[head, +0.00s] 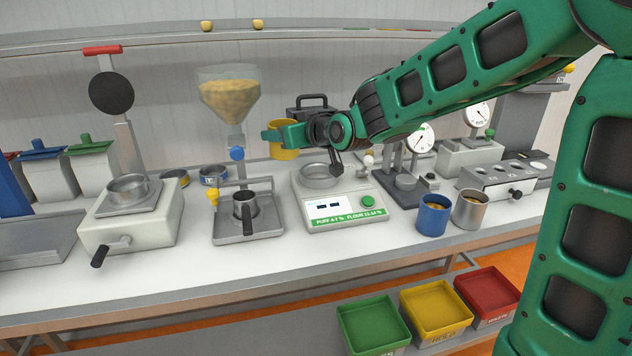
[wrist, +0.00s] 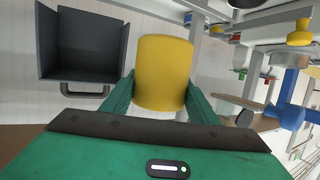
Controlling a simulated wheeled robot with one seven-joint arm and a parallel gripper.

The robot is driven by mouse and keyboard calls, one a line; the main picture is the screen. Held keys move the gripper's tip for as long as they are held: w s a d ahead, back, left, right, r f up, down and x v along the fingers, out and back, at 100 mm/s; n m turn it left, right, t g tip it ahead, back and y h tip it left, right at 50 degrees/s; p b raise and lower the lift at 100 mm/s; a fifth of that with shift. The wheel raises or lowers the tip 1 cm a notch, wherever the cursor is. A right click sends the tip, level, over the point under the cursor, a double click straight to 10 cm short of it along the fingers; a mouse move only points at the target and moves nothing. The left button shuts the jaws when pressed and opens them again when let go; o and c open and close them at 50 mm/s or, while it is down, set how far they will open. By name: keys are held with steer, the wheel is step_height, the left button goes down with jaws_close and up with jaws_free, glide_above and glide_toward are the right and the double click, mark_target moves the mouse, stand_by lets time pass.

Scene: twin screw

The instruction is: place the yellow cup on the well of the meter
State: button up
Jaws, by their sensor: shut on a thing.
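The yellow cup (head: 283,142) is held above the bench in the head view, behind and a little left of the meter. My gripper (head: 291,135) is shut on it. In the wrist view the yellow cup (wrist: 163,74) fills the space between the two green fingers of my gripper (wrist: 160,95). The meter (head: 345,210) is a white box with a small display, a green button and green lettering on its front. Its well (head: 320,177) is a round metal ring on top. The well looks empty, and the cup is apart from it.
A hopper (head: 228,95) of yellow grain stands left of the cup, over a metal cup on a tray (head: 248,228). A blue cup (head: 433,214) and a grey cup (head: 469,209) stand right of the meter. A dark open-topped box (wrist: 82,45) shows in the wrist view.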

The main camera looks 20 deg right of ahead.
steer(key=shift+w+d+f, duration=0.85)
steer(key=shift+d+f, duration=0.9)
steer(key=shift+f, duration=0.1)
steer(key=shift+w+d+f, duration=0.85)
steer(key=shift+d+f, duration=0.9)
steer(key=shift+f, duration=0.05)
steer(key=shift+w+d+f, duration=0.85)
steer(key=shift+d+f, duration=0.9)
steer(key=shift+f, duration=0.1)
steer(key=o, duration=1.1)
steer(key=shift+f, duration=0.1)
